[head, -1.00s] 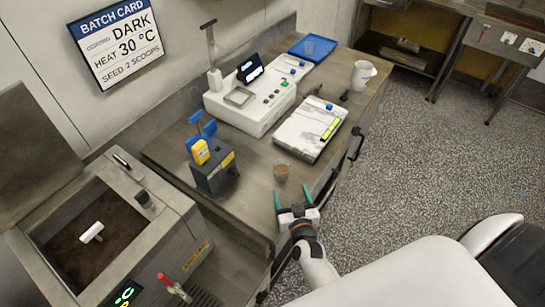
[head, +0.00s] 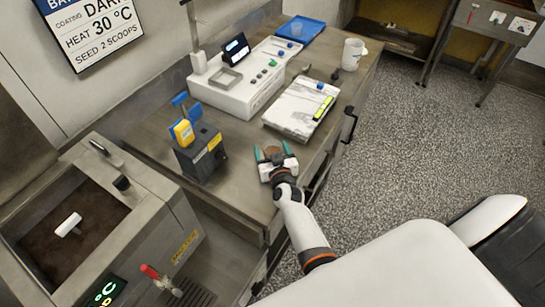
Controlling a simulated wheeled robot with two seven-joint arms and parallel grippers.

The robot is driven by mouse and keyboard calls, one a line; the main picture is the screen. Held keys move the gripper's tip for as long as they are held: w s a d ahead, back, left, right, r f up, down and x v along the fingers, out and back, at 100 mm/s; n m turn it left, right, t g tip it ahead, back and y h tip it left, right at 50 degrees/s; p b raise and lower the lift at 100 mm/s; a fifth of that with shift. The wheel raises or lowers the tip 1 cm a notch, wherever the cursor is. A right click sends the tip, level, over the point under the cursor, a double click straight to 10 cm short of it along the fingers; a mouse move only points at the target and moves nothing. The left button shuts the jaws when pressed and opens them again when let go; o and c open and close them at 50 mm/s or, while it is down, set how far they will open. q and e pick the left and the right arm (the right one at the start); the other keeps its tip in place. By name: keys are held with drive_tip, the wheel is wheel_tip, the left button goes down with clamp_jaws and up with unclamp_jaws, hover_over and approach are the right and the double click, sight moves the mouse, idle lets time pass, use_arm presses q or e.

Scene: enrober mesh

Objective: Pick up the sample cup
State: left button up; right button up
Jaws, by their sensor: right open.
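The sample cup (head: 274,152) is a small translucent cup with brown contents. It stands on the steel counter (head: 232,200) near its front edge. My right gripper (head: 273,154) is open, with its two teal fingertips on either side of the cup. The gripper body hides the lower part of the cup, and I cannot tell whether the fingers touch it. My left gripper does not show.
A dark box with a yellow device (head: 184,132) stands left of the cup. A marble slab (head: 297,108) lies behind it. A white machine (head: 236,90), a blue tray (head: 304,30) and a white jug (head: 353,54) are farther back. A chocolate tank (head: 60,235) is at lower left.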

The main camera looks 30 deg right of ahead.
drive_tip(key=shift+w, duration=0.15)
drive_tip(key=c, duration=1.1)
drive_tip(key=shift+o, duration=0.2)
drive_tip(key=shift+r, duration=0.15)
